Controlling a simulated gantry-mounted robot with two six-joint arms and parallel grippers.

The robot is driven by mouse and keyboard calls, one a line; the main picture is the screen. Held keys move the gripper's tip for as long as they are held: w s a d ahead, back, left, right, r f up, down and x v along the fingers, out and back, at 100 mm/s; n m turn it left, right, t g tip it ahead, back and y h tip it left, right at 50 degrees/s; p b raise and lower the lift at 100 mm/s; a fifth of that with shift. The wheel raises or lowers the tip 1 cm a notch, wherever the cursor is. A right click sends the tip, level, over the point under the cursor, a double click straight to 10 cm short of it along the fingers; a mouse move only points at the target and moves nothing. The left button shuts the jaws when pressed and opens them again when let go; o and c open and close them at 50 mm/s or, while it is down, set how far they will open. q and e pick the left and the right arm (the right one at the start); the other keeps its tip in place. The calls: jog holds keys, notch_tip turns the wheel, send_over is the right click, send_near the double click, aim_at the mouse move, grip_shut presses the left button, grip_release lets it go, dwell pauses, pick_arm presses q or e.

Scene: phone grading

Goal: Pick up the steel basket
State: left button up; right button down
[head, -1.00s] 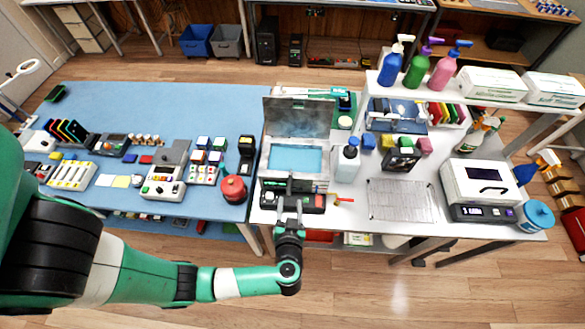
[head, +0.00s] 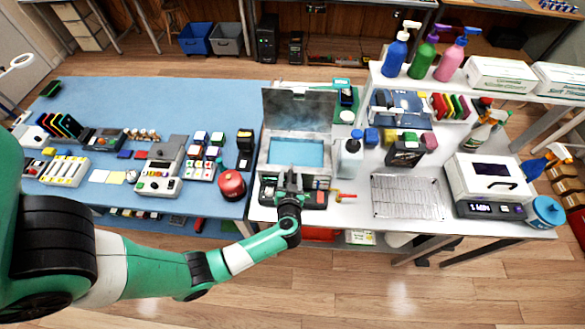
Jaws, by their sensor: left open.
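The steel basket is hard to make out. An open-lidded steel tank (head: 296,152) with a blue inside stands on the white table, and I cannot tell whether a basket sits in it. A flat silvery wire rack (head: 407,197) lies on the table to its right. My left gripper (head: 290,181) is open, at the front of the tank, over its dark front panel (head: 316,197). It partly hides that panel. I see nothing held between its fingers. My right gripper is not in view.
A white pump bottle (head: 350,158) stands right of the tank, and a red canister (head: 231,184) stands to its left. A white boxy machine (head: 488,180) stands at the right.

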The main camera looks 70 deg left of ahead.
pick_arm(q)
grip_shut()
dwell(1.4)
